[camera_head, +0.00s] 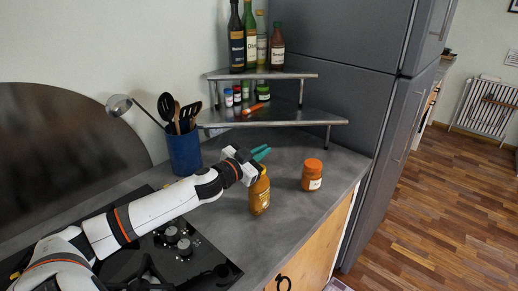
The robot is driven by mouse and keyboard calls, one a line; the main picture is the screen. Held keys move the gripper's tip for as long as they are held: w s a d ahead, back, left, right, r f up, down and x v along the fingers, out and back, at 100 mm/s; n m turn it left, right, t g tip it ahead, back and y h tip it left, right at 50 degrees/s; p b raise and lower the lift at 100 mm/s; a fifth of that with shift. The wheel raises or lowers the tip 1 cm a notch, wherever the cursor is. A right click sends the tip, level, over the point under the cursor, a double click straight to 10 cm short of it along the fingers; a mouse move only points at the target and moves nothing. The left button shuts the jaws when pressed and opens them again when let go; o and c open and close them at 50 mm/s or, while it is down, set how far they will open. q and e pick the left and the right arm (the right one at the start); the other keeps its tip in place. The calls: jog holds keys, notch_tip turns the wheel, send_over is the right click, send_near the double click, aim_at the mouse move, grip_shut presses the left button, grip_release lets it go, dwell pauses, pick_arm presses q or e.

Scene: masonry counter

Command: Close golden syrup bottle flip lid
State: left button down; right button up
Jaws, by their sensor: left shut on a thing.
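The golden syrup bottle (260,197), amber with a pale label, stands upright on the grey counter near its front edge. My left gripper (261,152), with teal fingertips, is at the top of the bottle. It is shut on the bottle's top end, with the fingertips showing just above and behind it. The flip lid is hidden by the gripper, so its angle cannot be told. My right gripper is not in view.
An orange-lidded jar (312,175) stands right of the bottle. A blue utensil holder (184,152) stands behind my left arm. A two-tier corner shelf (300,117) carries bottles and small jars. A black hob (190,250) is at front left. Counter is clear around the jar.

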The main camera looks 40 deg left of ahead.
pick_arm(q)
jog(key=shift+d+m, duration=0.2)
jog(key=shift+m, duration=0.4)
jog(key=c, duration=1.6)
grip_release()
jog(key=shift+o, duration=0.2)
jog(key=shift+s+f, duration=0.1)
jog(key=shift+s+f, duration=0.15)
jog(key=shift+s, duration=0.4)
jog(key=s+a+b, duration=0.1)
jog(key=s, duration=0.9)
jog(key=shift+s+r, duration=0.2)
jog(key=shift+s, duration=0.15)
